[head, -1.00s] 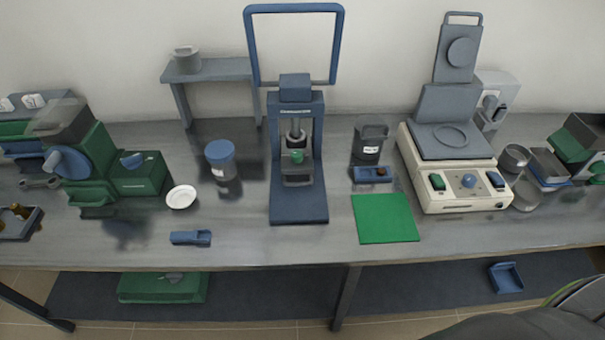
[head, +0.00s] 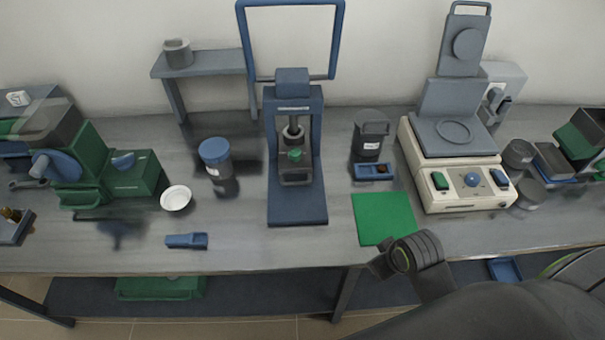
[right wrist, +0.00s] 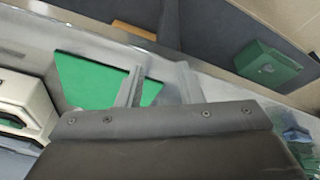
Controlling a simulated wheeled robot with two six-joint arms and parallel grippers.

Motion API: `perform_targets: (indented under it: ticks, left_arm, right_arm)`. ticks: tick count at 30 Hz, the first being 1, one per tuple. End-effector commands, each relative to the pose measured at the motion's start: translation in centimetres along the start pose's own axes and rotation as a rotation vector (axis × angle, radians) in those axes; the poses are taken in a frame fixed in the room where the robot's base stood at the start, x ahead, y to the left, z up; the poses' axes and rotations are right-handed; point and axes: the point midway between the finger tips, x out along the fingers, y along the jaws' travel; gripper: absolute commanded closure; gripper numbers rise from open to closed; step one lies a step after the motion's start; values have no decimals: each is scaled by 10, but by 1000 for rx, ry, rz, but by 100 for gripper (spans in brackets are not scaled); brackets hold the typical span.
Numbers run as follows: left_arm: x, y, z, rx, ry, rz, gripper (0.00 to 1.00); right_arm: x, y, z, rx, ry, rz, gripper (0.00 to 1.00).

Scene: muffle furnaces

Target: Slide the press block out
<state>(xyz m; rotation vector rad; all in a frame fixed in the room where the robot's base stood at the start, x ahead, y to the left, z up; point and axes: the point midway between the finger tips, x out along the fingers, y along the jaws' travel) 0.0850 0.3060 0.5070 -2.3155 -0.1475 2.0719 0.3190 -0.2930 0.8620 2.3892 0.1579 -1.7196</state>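The blue press (head: 297,205) stands upright at the middle of the table. A grey block (head: 296,174) with a green knob (head: 295,155) on it sits inside the press frame, under the ram; I take this as the press block. My right arm comes in at the lower right of the head view, near the front edge, apart from the press. In the right wrist view my right gripper (right wrist: 158,86) has its two fingers apart with nothing between them, near the green mat (right wrist: 95,82). My left gripper is not in view.
The green mat (head: 384,219) lies right of the press. A blue tray (head: 373,172) and a dark canister (head: 370,138) stand behind it. A cream hot-plate unit (head: 465,190) is further right. A blue-lidded jar (head: 215,158), white dish (head: 176,198) and blue scoop (head: 187,240) are left.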

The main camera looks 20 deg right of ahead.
Motion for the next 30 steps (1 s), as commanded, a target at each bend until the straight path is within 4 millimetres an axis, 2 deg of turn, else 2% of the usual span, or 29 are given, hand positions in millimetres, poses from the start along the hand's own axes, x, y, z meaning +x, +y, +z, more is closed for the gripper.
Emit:
perform_targets:
  ticks: [1, 5, 10, 15, 19, 24, 27, 30]
  left_arm:
    - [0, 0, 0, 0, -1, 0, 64]
    - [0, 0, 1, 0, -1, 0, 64]
    - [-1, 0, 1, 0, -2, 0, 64]
    - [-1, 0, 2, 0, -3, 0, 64]
    - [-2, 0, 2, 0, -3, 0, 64]
    - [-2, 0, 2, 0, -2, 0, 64]
    - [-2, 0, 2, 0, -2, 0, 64]
    - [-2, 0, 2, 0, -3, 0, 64]
  right_arm:
    - [2, 1, -16, -44, 10, -16, 67]
    - [4, 2, -52, -172, 32, -67, 67]
    - [-3, 4, -112, -382, 73, -136, 67]
    - [-27, 8, -183, -645, 131, -206, 67]
    - [-53, 11, -229, -831, 176, -245, 67]
    - [-80, 14, -265, -993, 216, -274, 67]
    - [-87, 14, -273, -1036, 227, -283, 67]
    - [-86, 13, -276, -1049, 230, -288, 67]
